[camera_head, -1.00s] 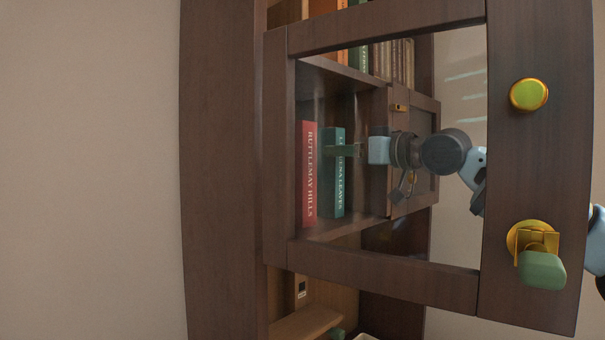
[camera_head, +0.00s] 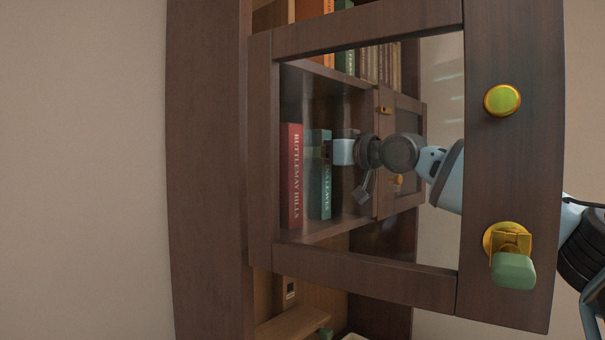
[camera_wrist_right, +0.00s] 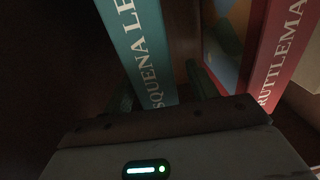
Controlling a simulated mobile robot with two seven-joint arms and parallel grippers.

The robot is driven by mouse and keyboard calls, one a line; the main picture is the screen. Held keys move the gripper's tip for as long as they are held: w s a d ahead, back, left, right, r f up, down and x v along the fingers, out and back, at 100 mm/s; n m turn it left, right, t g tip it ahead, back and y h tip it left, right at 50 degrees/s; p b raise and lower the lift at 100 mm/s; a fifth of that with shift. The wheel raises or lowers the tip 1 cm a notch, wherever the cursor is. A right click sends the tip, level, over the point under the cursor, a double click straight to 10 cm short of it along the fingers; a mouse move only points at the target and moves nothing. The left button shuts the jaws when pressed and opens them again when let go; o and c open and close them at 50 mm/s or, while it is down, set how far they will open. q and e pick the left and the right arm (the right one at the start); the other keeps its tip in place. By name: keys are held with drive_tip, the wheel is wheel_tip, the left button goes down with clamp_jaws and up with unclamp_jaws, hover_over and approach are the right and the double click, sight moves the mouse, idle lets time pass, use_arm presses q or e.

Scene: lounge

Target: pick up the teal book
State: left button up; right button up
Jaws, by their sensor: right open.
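The teal book (camera_head: 320,196) stands upright on the cabinet shelf, seen through the glass of the open door in the head view. Its spine, with white lettering, also shows in the right wrist view (camera_wrist_right: 140,45). My right gripper (camera_head: 327,152) is at the spine, its fingertips partly hidden by the book. In the wrist view the open fingers (camera_wrist_right: 160,92) lie on either side of the spine, with the book between them. I cannot tell whether they touch it. My left gripper is not in view.
A red book (camera_head: 292,178) stands close to the left of the teal one. More books (camera_head: 378,64) stand on the shelf above.

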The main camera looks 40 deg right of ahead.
drive_tip(key=w, duration=0.2)
drive_tip(key=shift+w+a, duration=0.15)
drive_tip(key=shift+w, duration=0.2)
drive_tip(key=c, duration=1.2)
drive_tip(key=shift+r, duration=0.1)
clamp_jaws()
